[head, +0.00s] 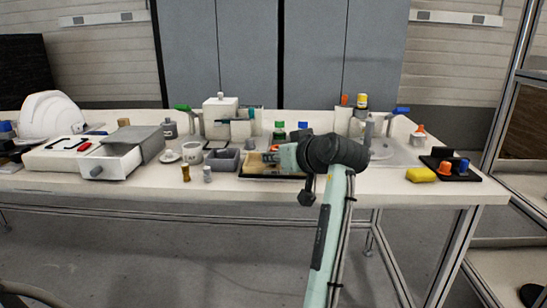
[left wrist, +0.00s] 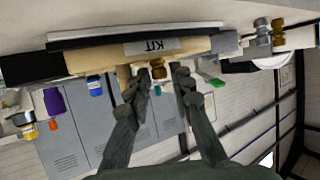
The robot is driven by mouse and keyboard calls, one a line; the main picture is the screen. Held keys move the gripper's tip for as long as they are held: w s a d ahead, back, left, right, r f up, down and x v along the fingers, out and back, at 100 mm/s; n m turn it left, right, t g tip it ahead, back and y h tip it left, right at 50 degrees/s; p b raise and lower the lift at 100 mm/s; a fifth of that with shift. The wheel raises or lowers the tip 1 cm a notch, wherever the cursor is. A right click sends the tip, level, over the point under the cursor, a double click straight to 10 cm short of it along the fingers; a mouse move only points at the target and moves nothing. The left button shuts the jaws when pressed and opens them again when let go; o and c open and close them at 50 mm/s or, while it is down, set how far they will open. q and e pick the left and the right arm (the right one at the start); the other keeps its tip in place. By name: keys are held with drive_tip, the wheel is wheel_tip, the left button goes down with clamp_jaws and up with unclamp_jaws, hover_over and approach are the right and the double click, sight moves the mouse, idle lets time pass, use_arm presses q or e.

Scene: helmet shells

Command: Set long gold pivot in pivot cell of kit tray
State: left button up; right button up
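The kit tray (head: 249,174) is a dark tray with a tan insert on the table. In the left wrist view it is upside down, with its KIT label (left wrist: 152,45) facing the camera. My left gripper (left wrist: 163,72) is at the tray's front edge, its fingertips closed in on a gold pivot (left wrist: 158,70) just above the tan surface. The pivot's lower end and the pivot cell are hidden. My right gripper is not in view.
Another gold pivot (head: 185,173) and a silver one (head: 207,174) stand at the table front, left of the tray. A grey bin (head: 222,160) is beside the tray. Bottles (head: 279,131) stand behind. A yellow sponge (head: 420,175) and dark holder (head: 459,174) are right.

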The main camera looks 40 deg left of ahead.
use_arm(q)
drive_tip(key=v, duration=1)
drive_tip(key=shift+d+r, duration=0.2)
drive_tip(key=shift+d, duration=0.1)
drive_tip(key=shift+s, duration=0.15)
